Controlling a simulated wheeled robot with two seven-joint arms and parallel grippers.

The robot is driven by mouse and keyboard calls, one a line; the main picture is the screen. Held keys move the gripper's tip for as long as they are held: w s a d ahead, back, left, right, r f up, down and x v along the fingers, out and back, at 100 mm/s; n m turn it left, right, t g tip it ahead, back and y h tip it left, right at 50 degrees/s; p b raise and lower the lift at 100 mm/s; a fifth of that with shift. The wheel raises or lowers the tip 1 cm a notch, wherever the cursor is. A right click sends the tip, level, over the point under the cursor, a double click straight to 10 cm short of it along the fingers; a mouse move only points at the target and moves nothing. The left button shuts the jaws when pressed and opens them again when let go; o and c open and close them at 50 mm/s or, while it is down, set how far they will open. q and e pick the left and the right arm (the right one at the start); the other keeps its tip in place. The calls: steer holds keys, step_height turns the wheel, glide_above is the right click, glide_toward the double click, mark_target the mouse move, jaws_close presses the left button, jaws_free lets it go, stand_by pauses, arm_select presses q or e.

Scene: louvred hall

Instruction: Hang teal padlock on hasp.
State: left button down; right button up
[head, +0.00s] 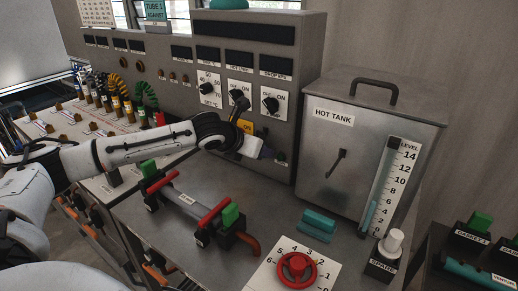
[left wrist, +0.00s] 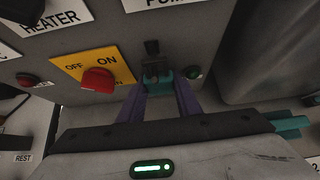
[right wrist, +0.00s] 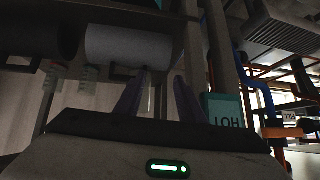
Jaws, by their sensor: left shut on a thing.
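In the left wrist view, the teal padlock (left wrist: 152,82) is held between the purple fingertips of my left gripper (left wrist: 161,88), which is shut on it. A dark hasp-like fitting (left wrist: 152,48) on the grey panel front is right at the padlock's top. I cannot tell whether the shackle is around it or only beside it. In the head view my left gripper (head: 262,150) is at the panel's lower right, and the padlock is largely hidden. My right gripper (right wrist: 162,78) shows only in its own wrist view, open and empty.
A red switch (left wrist: 97,80) and a green lamp (left wrist: 194,72) flank the padlock. The hot tank (head: 345,150) stands to the right. On the bench are a teal block (head: 318,221), a red valve wheel (head: 296,266) and a red-handled tube (head: 190,204).

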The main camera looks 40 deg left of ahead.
arm_select(q)
steer(key=c, duration=1.2)
jaws_free()
steer(key=shift+a+f, duration=0.1)
steer(key=s, duration=0.2)
steer(key=s+r, duration=0.1)
steer(key=s, duration=0.1)
steer(key=s+r, duration=0.1)
steer(key=s, duration=0.1)
steer(key=shift+s+d, duration=0.15)
steer(key=shift+d, duration=0.25)
steer(key=shift+r, duration=0.15)
steer(key=v, duration=1)
steer(key=shift+r, duration=0.1)
